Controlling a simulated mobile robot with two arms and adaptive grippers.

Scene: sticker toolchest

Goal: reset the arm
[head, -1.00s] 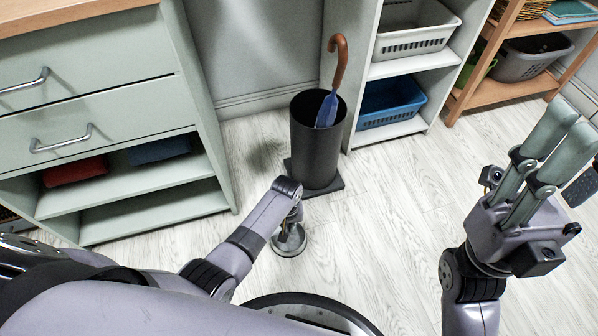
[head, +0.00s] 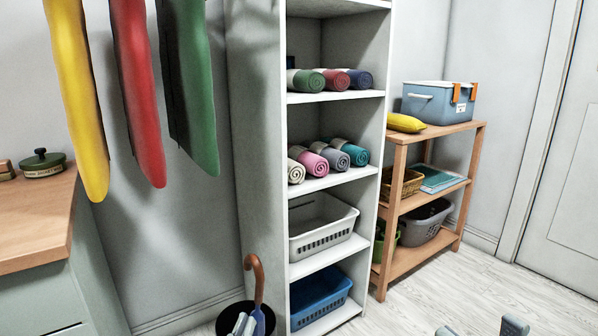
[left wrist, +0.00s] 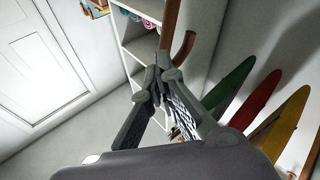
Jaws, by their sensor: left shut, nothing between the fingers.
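My left gripper (head: 243,323) shows at the bottom of the head view, in front of the black umbrella stand (head: 221,323). In the left wrist view its fingers (left wrist: 158,68) come together at the tips and are shut with nothing between them. The brown hooked umbrella handle (head: 254,280) rises from the stand, close to this gripper; it also shows behind the fingertips in the left wrist view (left wrist: 186,48). I cannot tell whether they touch. The fingertips of my right gripper (head: 479,328) show at the bottom right of the head view, apart from each other and empty; the rest is cut off.
A white shelf (head: 335,98) holds rolled towels, a grey basket (head: 322,228) and a blue basket (head: 320,298). A wooden rack (head: 398,200) with a cooler box (head: 438,103) stands right of it. Yellow, red and green hanging items (head: 192,85) are at left. The right floor is clear.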

